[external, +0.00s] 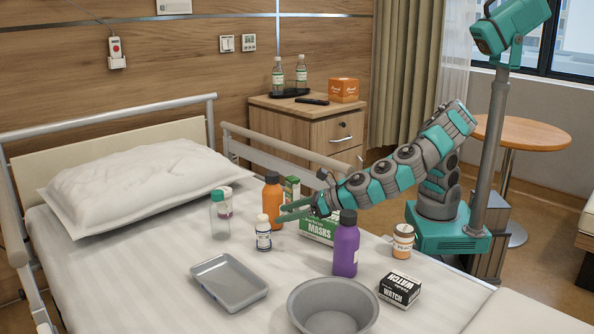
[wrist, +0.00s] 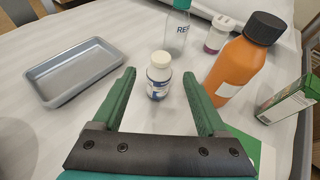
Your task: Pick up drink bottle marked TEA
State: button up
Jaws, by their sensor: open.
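No TEA marking is readable in either view, so I cannot tell which bottle bears it. An orange bottle with a dark cap (external: 272,205) stands on the bed; it is right of my gripper in the wrist view (wrist: 236,72). A purple bottle (external: 346,250) stands nearer the camera. A clear bottle with a green cap (external: 220,218) shows letters starting "RE" in the wrist view (wrist: 177,30). My gripper (external: 283,213) is open and empty. In the wrist view a small white bottle (wrist: 159,80) appears between its fingertips (wrist: 159,75).
A grey tray (external: 230,298), grey basin (external: 334,325), MASKS box (external: 318,229), WATCH box (external: 400,289) and brown jar (external: 403,242) crowd the bed. Two clear bottles (external: 277,75) stand on the bedside cabinet (external: 280,131). A bed rail (external: 270,150) runs along the far side.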

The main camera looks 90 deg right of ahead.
jog(key=o, duration=0.3)
jog(key=shift+o, duration=0.2)
